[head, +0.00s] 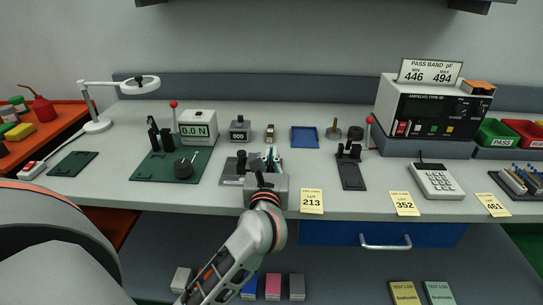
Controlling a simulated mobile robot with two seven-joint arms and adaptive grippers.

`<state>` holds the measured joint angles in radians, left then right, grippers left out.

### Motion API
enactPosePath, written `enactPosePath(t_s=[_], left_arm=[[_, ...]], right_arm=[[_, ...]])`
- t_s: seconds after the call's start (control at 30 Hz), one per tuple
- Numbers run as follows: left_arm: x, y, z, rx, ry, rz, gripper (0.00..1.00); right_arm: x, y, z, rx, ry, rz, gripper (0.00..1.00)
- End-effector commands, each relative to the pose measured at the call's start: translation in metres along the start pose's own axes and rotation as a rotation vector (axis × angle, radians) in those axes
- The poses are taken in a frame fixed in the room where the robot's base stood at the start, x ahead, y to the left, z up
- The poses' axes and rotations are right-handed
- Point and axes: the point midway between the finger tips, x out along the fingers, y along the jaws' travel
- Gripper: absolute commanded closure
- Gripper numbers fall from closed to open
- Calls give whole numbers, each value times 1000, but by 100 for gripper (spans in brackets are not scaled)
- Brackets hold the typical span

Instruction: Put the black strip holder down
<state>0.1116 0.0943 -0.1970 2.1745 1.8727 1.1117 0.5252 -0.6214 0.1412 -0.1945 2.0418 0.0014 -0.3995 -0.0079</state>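My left gripper (271,160) reaches over the front middle of the bench, seen from behind, its grey body hiding most of its fingers. Small dark and teal bits show at its fingertips; I cannot tell whether it holds anything. Just left of it, a dark grey plate with a block (239,168) lies on the bench, partly covered by the gripper. A black fixture with two upright posts (350,170) stands on the bench to the right. I cannot tell which of these is the black strip holder. My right gripper is out of view.
A green-based fixture with a 0.0 N meter (198,130) stands at left. A blue tray (304,137) lies behind. Yellow lot cards (312,202) line the front edge. Bare bench shows between gripper and black fixture.

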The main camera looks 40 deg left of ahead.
Motion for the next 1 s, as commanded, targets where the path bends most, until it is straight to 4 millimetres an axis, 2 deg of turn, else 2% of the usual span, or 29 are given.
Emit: enactPosePath(t_s=[0.17,0.23,0.27,0.67,0.87,1.0], left_arm=[[0,0,-4,1,0,0,100],[0,0,-3,0,0,0,82],[0,0,-3,0,0,0,79],[0,0,3,-2,-2,0,79],[-30,0,-1,-1,2,-1,79],[-60,0,-2,-2,4,-1,79]], right_arm=[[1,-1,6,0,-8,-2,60],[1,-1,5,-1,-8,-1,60],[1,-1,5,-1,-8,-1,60],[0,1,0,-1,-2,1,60],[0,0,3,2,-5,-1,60],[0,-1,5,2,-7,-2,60]])
